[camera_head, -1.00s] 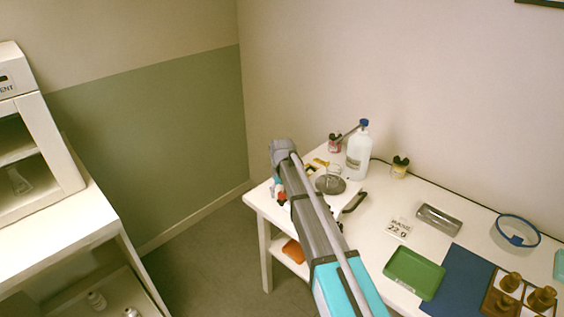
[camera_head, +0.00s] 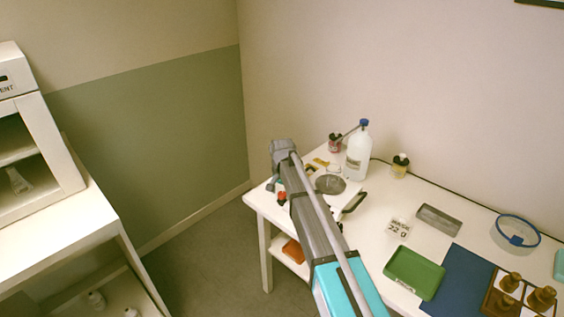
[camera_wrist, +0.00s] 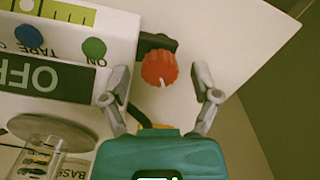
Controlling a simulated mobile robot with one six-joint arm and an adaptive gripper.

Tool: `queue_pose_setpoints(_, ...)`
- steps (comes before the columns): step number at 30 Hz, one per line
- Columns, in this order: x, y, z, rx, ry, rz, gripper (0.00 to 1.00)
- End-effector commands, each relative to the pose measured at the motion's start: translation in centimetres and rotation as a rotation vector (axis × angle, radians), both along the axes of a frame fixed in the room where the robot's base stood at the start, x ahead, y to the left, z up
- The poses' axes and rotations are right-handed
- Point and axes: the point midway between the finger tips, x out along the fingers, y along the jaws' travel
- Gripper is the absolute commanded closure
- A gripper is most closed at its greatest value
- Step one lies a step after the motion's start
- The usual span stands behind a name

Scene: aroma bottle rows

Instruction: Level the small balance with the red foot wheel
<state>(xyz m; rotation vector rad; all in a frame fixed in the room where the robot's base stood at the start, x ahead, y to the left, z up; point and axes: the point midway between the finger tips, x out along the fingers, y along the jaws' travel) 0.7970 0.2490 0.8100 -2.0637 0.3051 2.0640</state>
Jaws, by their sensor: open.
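The small balance (camera_wrist: 115,48) is pale, with a dark panel reading OFF (camera_wrist: 42,76), upside down in the wrist view. A blue button (camera_wrist: 29,38) and a green button (camera_wrist: 94,48) sit beside the panel. The red foot wheel (camera_wrist: 159,67) has a ribbed edge and a white mark, and sits by a dark bracket at the balance's corner. It also shows small in the head view (camera_head: 281,197). My gripper (camera_wrist: 159,92) is open, its fingers apart on either side of the wheel, with nothing visibly held. In the head view my gripper (camera_head: 272,184) is partly hidden by my arm.
A round grey pan (camera_head: 330,184) and a clear glass vessel (camera_wrist: 38,152) are close by. A large blue-capped bottle (camera_head: 357,150) and small bottles stand behind. A green tray (camera_head: 413,272) lies further right. The table's left edge is close to the wheel.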

Motion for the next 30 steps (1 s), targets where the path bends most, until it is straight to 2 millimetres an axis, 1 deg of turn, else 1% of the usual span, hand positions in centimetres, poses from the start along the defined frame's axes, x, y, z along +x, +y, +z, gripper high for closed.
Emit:
queue_pose_setpoints(21, 0.0, 0.0, 0.0, 0.001, 0.0, -0.472, 0.21)
queue_pose_setpoints(24, 0.0, 0.0, 1.3, 0.001, -0.001, -0.479, 0.21)
queue_pose_setpoints(30, 0.0, 0.0, 2.9, 0.001, 0.0, -0.477, 0.21)
